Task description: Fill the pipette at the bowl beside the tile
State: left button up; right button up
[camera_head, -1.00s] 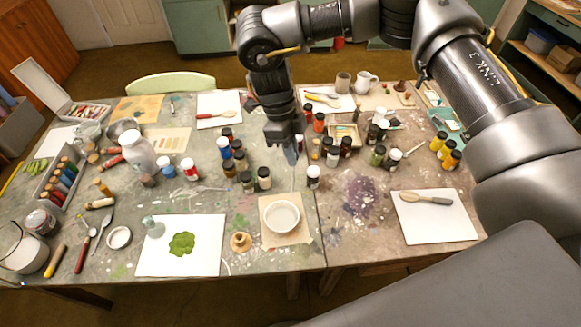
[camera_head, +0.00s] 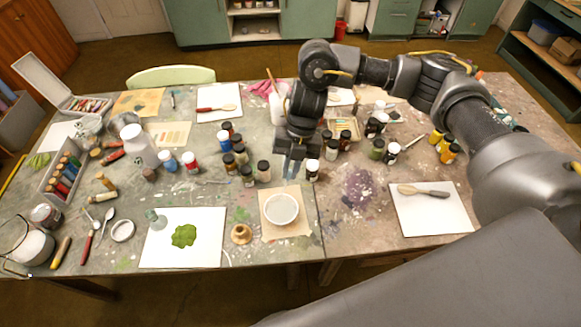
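A white bowl (camera_head: 281,209) stands on a beige square (camera_head: 270,234) near the table's front edge. To its left lies a white tile-like square (camera_head: 205,256) with a green pigment patch (camera_head: 183,235). A slender clear object (camera_head: 207,182), perhaps the pipette, lies on the table behind this square; it is too faint to be sure. My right gripper (camera_head: 290,174) points down behind the bowl, near several paint bottles. Its two fingers look apart, with nothing clearly between them. My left gripper is out of view.
Several dark-capped bottles (camera_head: 264,171) crowd around the gripper. A small wooden piece (camera_head: 240,233) stands left of the bowl, and a small glass vessel (camera_head: 155,219) stands at the white square's corner. Another white square (camera_head: 430,215) with a spatula lies right.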

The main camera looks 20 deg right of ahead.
jog(key=shift+f+b, duration=1.35)
jog(key=shift+f, duration=0.35)
jog(key=shift+o, duration=0.2)
grip_shut()
dwell(1.5)
dwell(0.4)
dwell(0.4)
